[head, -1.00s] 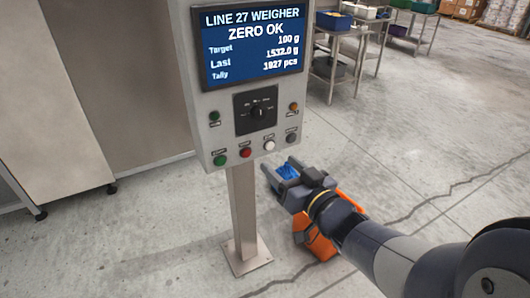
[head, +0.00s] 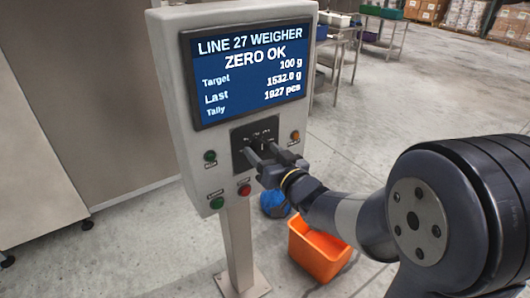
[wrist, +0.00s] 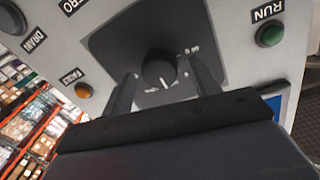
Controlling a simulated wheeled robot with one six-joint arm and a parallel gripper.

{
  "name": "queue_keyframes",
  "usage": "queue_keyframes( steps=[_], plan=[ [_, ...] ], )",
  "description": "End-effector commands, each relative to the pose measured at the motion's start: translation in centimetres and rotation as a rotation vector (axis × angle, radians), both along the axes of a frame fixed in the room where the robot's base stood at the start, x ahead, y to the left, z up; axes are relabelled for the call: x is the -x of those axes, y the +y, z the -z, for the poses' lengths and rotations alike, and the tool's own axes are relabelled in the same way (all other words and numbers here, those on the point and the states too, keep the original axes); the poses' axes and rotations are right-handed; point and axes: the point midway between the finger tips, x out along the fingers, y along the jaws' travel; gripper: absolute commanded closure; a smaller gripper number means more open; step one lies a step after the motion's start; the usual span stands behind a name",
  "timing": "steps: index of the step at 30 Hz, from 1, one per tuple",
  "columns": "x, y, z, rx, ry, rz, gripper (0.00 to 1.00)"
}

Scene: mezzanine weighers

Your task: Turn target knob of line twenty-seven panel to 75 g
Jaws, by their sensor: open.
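The line 27 weigher panel (head: 165,70) is a grey box on a post. Its screen (head: 250,70) reads ZERO OK, Target 100 g, Last 1532.0 g, Tally 1927 pcs. The black target knob (wrist: 159,69) sits on a dark square plate, with a white pointer mark; in the head view my gripper mostly hides it. My gripper (head: 258,150) is in front of the plate, jaws apart. In the wrist view the fingers of my gripper (wrist: 163,85) stand on either side of the knob, with gaps to it. The dial numbers are too blurred to read.
Around the plate are a green RUN button (wrist: 270,34), an orange FAULT lamp (wrist: 83,90) and a red button (head: 244,190). An orange crate (head: 318,250) and a blue item (head: 274,204) are on the floor behind the post. Steel tables stand farther back.

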Motion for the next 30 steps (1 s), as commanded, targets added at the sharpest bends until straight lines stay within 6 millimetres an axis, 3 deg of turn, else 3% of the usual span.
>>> queue_keyframes(
  steps=[6,22,30],
  plan=[
    [-0.02,0.01,0.0,0.0,0.0,0.0,0.43],
    [0.0,0.0,-0.01,0.0,0.0,0.0,0.86],
    [0.01,0.0,0.16,0.023,-0.018,0.001,0.86]
  ],
)
